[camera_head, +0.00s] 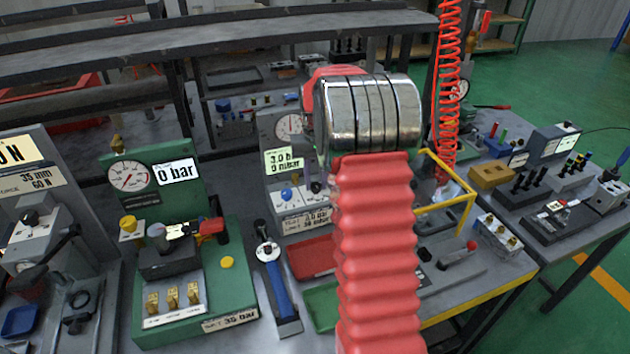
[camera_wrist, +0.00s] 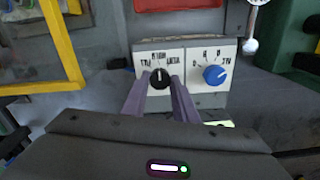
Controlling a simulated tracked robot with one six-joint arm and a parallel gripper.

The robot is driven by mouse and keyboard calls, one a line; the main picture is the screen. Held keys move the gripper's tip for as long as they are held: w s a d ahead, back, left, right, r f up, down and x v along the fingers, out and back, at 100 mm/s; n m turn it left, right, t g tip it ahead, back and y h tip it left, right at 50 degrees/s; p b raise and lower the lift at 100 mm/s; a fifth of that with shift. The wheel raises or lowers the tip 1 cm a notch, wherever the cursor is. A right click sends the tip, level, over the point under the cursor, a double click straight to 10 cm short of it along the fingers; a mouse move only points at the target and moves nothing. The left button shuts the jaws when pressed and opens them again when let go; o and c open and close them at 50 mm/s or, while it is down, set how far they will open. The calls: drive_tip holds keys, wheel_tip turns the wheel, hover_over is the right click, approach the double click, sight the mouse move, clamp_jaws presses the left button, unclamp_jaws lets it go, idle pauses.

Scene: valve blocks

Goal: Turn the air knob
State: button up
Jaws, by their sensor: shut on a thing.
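In the wrist view, a black round knob (camera_wrist: 159,78) with a white pointer mark sits on a white panel plate. My gripper (camera_wrist: 160,80) is shut on it, one purple finger on each side, with the pointer roughly upright. A blue knob (camera_wrist: 214,75) is beside it on the right, apart from the fingers. The small lettering around both knobs is too blurred to tell which one is the air knob. In the head view, the panel shows the blue knob (camera_head: 287,193) and the black knob (camera_head: 316,187). My red arm hides the gripper there.
The grey gauge panel (camera_head: 270,135) has a display that seems to read 3.0 b and 0 mbar. A green valve station (camera_head: 195,265) stands left. A red tray (camera_head: 311,256) and green tray (camera_head: 321,305) lie in front. A yellow frame (camera_head: 468,215) stands right.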

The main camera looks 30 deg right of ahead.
sight(316, 185)
drive_tip(key=o, duration=1.1)
drive_tip(key=shift+c, duration=0.2)
wheel_tip(316, 185, up, 14)
drive_tip(key=shift+f, duration=0.15)
idle(0.4)
